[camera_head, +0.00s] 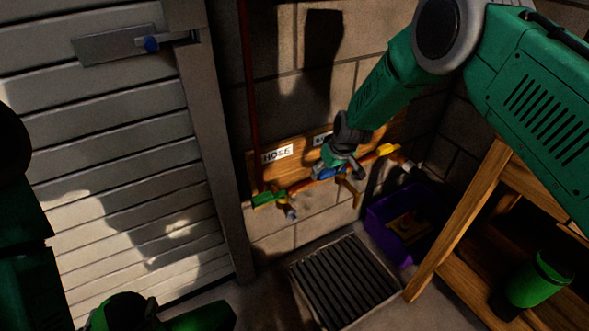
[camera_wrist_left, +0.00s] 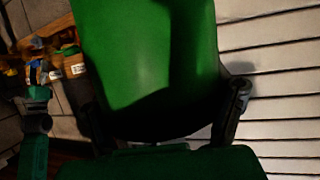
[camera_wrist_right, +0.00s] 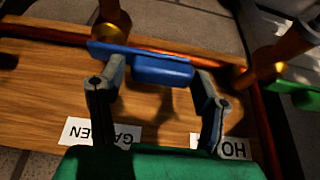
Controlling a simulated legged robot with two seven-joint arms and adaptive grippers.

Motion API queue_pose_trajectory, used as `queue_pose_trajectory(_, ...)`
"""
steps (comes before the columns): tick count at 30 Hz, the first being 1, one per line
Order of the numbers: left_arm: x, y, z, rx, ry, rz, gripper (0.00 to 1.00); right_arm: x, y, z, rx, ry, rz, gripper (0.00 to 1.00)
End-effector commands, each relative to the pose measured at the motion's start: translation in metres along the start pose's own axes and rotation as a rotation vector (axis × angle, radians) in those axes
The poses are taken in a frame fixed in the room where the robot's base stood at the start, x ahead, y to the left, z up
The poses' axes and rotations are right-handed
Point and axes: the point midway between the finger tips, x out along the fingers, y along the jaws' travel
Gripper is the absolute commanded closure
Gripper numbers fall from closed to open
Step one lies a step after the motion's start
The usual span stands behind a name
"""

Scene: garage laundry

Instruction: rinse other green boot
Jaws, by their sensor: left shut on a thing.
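My left gripper (camera_head: 128,308) is low at the left in the head view, shut on a green boot (camera_head: 205,317). The boot (camera_wrist_left: 150,50) fills the middle of the left wrist view, with a finger at each side; its lower part is in dark shadow. My right gripper (camera_head: 345,158) is at the wall taps. Its fingers stand wide apart around a blue tap handle (camera_wrist_right: 163,70), which lies between the fingertips; firm contact cannot be made out. Another green boot (camera_head: 540,278) is on the lower shelf of the wooden bench at the right.
A wooden board with a HOSE label (camera_head: 278,154) carries a green handle (camera_head: 268,199) and a yellow handle (camera_head: 388,150). A floor drain grate (camera_head: 345,280) lies below. A purple crate (camera_head: 380,222) stands beside the wooden bench (camera_head: 455,232). A slatted door (camera_head: 120,170) is at left.

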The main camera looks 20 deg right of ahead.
Motion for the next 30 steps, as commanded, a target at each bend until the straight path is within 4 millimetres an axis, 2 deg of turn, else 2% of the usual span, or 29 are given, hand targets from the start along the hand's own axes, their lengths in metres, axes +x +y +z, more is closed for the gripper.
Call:
queue_pose_trajectory(10, 0.0, 0.0, -0.001, -0.001, 0.003, 0.0, 0.77, -0.001, 0.0, 0.0, -0.003, 0.0, -0.001, 0.29)
queue_pose_trajectory(14, 0.0, 0.0, -0.001, -0.001, 0.003, 0.0, 0.77, -0.011, 0.0, -0.001, -0.004, 0.0, -0.001, 0.29)
queue_pose_trajectory(24, 0.0, 0.0, -0.001, -0.001, 0.003, 0.0, 0.77, -0.077, 0.001, -0.001, -0.003, 0.001, 0.0, 0.29)
queue_pose_trajectory(30, 0.0, 0.0, -0.001, -0.001, 0.003, 0.0, 0.77, -0.106, 0.001, -0.001, -0.001, 0.0, 0.0, 0.29)
